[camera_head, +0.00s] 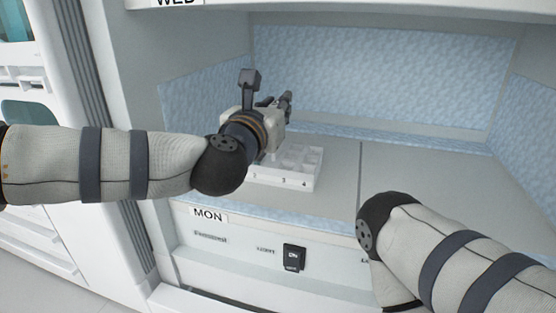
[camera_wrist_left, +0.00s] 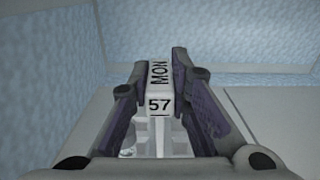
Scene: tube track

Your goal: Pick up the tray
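White compartments show below the block. My right arm is at the lower right of the head view; its gripper is out of sight.
The shelf (camera_head: 420,180) is a bay with blue patterned walls (camera_head: 380,80). A "MON" label (camera_head: 208,215) and a black switch (camera_head: 293,257) are on its front panel. A "WED" panel (camera_head: 330,5) hangs above. The shelf right of the tray is clear.

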